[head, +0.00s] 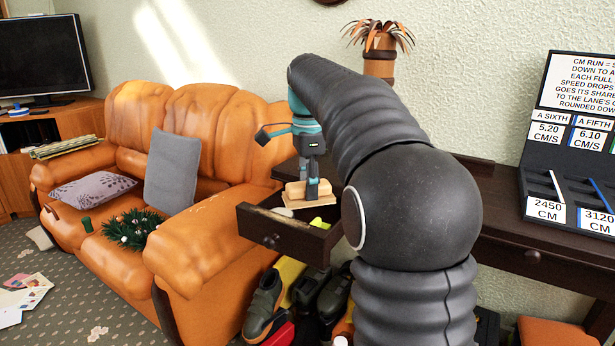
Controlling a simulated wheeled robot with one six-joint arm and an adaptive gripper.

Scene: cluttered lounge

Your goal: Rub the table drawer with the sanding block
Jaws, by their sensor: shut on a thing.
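The table drawer (272,239) is dark wood with a round knob and is pulled open from the dark wooden table (440,192). My gripper (311,186), teal and black, points down and is shut on the sanding block (290,197). The block is light wood, with a rounded grip over a flat base. It shows over the back part of the open drawer, near the table's edge. I cannot tell whether its underside touches the drawer.
Small pale and yellow-green items lie in the drawer. Shoes (265,305) and bags crowd the floor beneath it. An orange sofa (207,255) stands close on the left. A sign board (570,130) stands on the table at right, and a spiky plant (380,42) behind.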

